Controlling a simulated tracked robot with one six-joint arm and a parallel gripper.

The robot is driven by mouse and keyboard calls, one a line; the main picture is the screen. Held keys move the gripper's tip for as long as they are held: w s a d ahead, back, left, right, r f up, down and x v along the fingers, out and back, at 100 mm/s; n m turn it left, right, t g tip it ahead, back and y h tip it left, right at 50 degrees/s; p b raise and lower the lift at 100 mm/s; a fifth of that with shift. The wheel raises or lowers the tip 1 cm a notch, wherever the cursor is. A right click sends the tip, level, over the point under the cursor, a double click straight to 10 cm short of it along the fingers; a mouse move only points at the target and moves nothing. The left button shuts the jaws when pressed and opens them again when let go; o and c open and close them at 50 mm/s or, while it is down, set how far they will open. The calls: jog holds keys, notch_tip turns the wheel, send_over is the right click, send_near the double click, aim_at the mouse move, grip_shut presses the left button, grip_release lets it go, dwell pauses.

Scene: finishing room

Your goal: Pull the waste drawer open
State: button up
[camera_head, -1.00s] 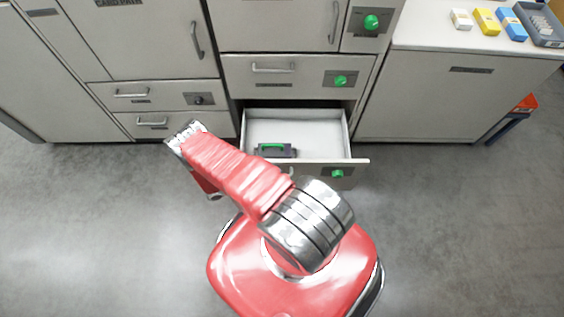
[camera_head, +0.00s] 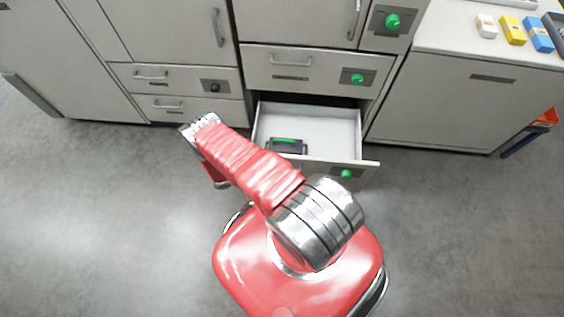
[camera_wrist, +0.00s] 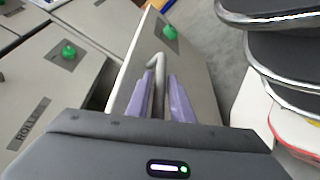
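A light grey drawer (camera_head: 330,130) at the bottom of the middle cabinet stands well out, with its inside showing. I cannot read a name on it. Its front also shows in the wrist view (camera_wrist: 197,82), with a green knob (camera_wrist: 169,33) and a bent metal handle (camera_wrist: 158,66). My gripper (camera_wrist: 160,80) has its two purple fingers on either side of the handle bar, close against it, and appears shut on it. In the head view my red arm hides the gripper and the handle. A dark case with a green top (camera_head: 287,146) lies in the drawer.
A shut drawer (camera_head: 318,70) with a green knob is directly above. Shut drawers (camera_head: 180,108) stand to the left. A counter (camera_head: 450,45) at right carries small white, yellow and blue boxes. A red and blue object (camera_head: 530,133) leans beside it. The floor (camera_head: 100,220) at left is clear.

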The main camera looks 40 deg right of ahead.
jog(key=shift+w+a, duration=0.1)
jog(key=v, duration=1.3)
jog(key=shift+a, duration=0.3)
jog(key=shift+w, duration=0.1)
